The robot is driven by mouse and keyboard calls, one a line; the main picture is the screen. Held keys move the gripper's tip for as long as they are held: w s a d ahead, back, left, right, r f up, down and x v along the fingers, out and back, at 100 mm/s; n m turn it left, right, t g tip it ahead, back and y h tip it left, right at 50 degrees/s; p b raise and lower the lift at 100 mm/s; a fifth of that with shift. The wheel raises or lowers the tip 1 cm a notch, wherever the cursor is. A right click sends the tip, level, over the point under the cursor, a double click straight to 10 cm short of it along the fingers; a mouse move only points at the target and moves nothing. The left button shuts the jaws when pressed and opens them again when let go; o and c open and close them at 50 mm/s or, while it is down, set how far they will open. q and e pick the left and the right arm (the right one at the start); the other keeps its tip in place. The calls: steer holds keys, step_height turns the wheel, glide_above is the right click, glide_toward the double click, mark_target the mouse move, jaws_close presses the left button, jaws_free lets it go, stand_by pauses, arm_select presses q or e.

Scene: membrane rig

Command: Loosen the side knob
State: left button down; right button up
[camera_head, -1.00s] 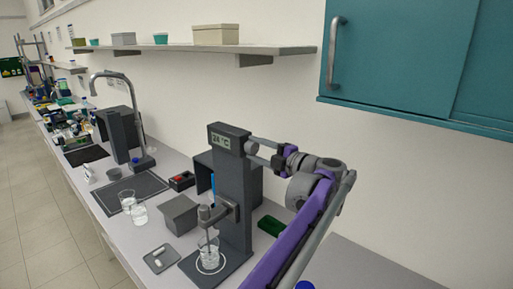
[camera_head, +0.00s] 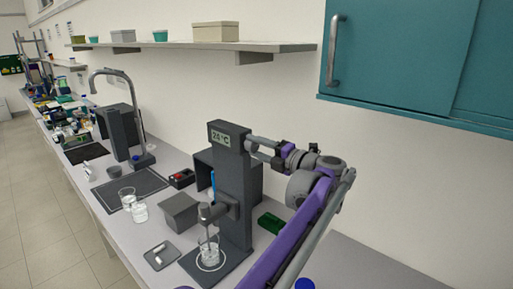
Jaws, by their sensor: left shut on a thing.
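A dark grey upright rig (camera_head: 234,185) stands on a flat dark base, with a "24 °C" display (camera_head: 221,138) near its top. The side knob (camera_head: 252,146), light grey, sits on the right side of the rig's top, partly covered by my fingers. A clamp on the column holds a grey cylinder and stem over a glass beaker (camera_head: 209,252) on the base. My right gripper is not in view.
A grey box (camera_head: 180,212), a small tray (camera_head: 161,256) and two beakers (camera_head: 139,212) stand left of the rig. A green block (camera_head: 271,222) lies behind my arm. A shelf (camera_head: 280,48) and teal cabinet (camera_head: 410,60) hang above.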

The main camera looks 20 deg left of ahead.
arm_select(q)
steer(key=shift+c, duration=1.5)
jaws_free()
steer(key=shift+d, duration=0.1)
steer(key=b+v, duration=0.1)
steer(key=v, duration=0.9)
steer(key=shift+s+d, duration=0.15)
steer(key=shift+d, duration=0.15)
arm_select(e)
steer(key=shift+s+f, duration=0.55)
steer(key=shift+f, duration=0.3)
arm_select(q)
steer(key=shift+a, duration=0.1)
